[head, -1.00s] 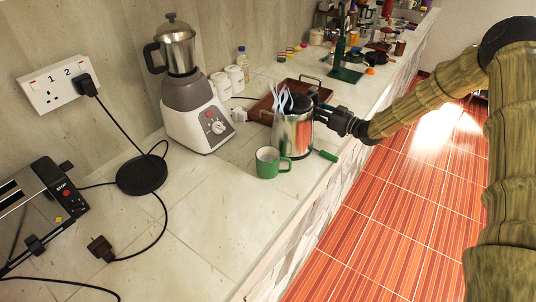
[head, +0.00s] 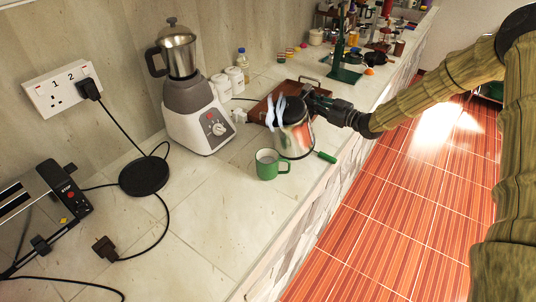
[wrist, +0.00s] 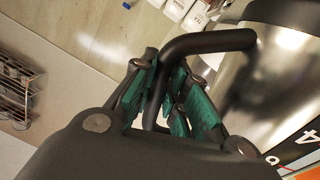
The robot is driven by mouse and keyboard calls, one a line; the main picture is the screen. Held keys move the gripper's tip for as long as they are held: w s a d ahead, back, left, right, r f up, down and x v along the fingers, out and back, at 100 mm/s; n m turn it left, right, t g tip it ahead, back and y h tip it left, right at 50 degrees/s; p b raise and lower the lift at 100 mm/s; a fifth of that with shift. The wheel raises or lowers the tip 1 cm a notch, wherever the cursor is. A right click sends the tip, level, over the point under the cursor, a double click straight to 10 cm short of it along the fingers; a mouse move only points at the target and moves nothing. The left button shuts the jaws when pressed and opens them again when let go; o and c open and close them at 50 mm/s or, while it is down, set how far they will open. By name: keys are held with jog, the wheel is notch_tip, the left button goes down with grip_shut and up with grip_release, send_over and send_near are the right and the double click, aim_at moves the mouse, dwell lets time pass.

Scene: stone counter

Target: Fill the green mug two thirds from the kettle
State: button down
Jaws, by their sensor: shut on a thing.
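The silver kettle (head: 297,139) has a black lid and handle and is tilted toward the left, with pale steam at its spout side. My gripper (head: 316,103) is shut on the kettle's black handle; the wrist view shows its teal finger pads (wrist: 178,98) around the handle (wrist: 205,42), with the kettle body (wrist: 275,75) at right. The green mug (head: 267,166) stands upright on the counter just in front and left of the kettle, its handle to the right. I see no stream clearly, and the level in the mug cannot be told.
A green-handled thing (head: 325,157) lies near the counter's front edge. A brown tray (head: 262,108) is behind the kettle. A blender (head: 195,115) stands left, with white canisters (head: 235,78) beside it. A black disc (head: 144,176) and cords lie further left.

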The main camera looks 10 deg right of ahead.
aim_at(308, 90)
jog(key=r, duration=0.1)
jog(key=a+r+n+p, duration=0.1)
jog(key=s+r+n, duration=0.1)
jog(key=shift+a+r, duration=0.1)
jog(key=shift+a, duration=0.15)
jog(key=shift+s+a+r+n+p, duration=0.75)
jog(key=shift+a+r+n, duration=0.1)
jog(key=shift+r+n, duration=0.1)
jog(key=r, duration=0.1)
jog(key=a+r+n+p, duration=0.1)
jog(key=s+r+n, duration=0.1)
jog(key=shift+s+a+p, duration=0.1)
jog(key=shift+a+p, duration=0.2)
jog(key=shift+p, duration=0.05)
jog(key=shift+f, duration=0.1)
jog(key=shift+s, duration=0.1)
